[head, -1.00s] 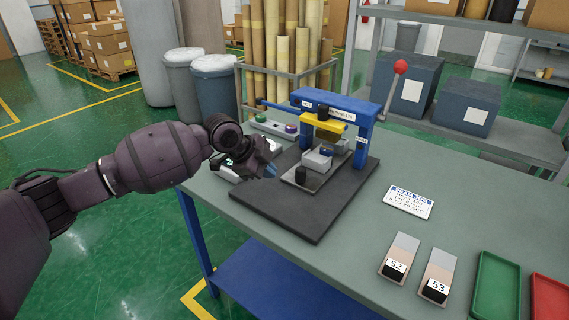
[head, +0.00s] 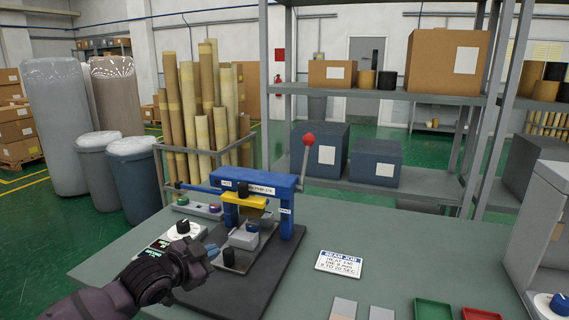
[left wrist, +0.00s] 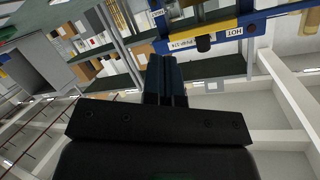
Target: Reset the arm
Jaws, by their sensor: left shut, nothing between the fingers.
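My left arm comes in from the lower left of the head view. My left gripper (head: 208,258) is shut and empty, above the near left part of the dark base board (head: 265,290). It is in front of and left of the blue press (head: 260,182), which has a yellow bar and a lever with a red knob (head: 309,140). In the left wrist view the shut fingers (left wrist: 166,85) point up toward the press's blue and yellow beam (left wrist: 215,32), apart from it. My right gripper is not in view.
A sign card (head: 339,263) lies on the grey-green table (head: 400,255). Green (head: 433,311) and red (head: 481,313) trays are at the front right. A dial box (head: 183,232) and button panel (head: 197,208) stand left of the press. A grey shelf (head: 380,187) stands behind.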

